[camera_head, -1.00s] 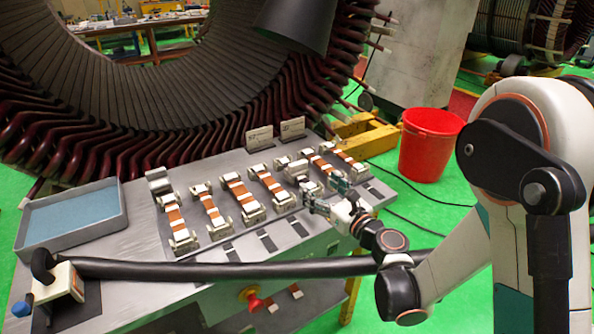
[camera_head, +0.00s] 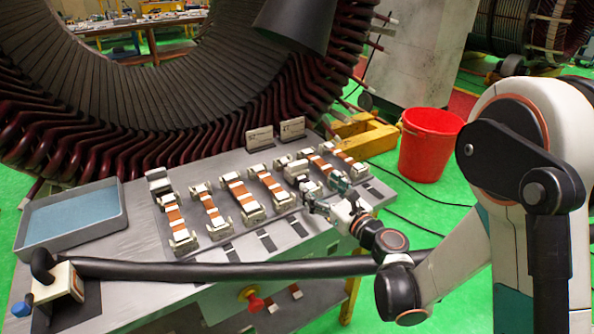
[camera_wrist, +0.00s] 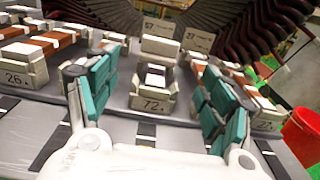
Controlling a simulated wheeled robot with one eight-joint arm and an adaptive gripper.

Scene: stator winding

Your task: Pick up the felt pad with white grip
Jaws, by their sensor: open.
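In the wrist view, a small white-and-grey piece (camera_wrist: 155,79) sits in a pale cradle marked 72 (camera_wrist: 152,103). It may be the felt pad with white grip, but I cannot make out any felt. My gripper (camera_wrist: 158,68) is open, with one teal finger to the left of the cradle and one to the right. Nothing is between the fingers in their grasp. In the head view, my gripper (camera_head: 322,190) is at the right part of the bench, close over the cradles, and partly hides that spot.
Several cradles with orange-brown bars (camera_head: 240,190) stand in a row on the grey bench (camera_head: 135,240). A blue-lined tray (camera_head: 70,220) is at the left. Two small placards (camera_head: 260,138) stand behind. A red bucket (camera_head: 428,145) is on the floor, right. The large stator (camera_head: 60,110) rises behind.

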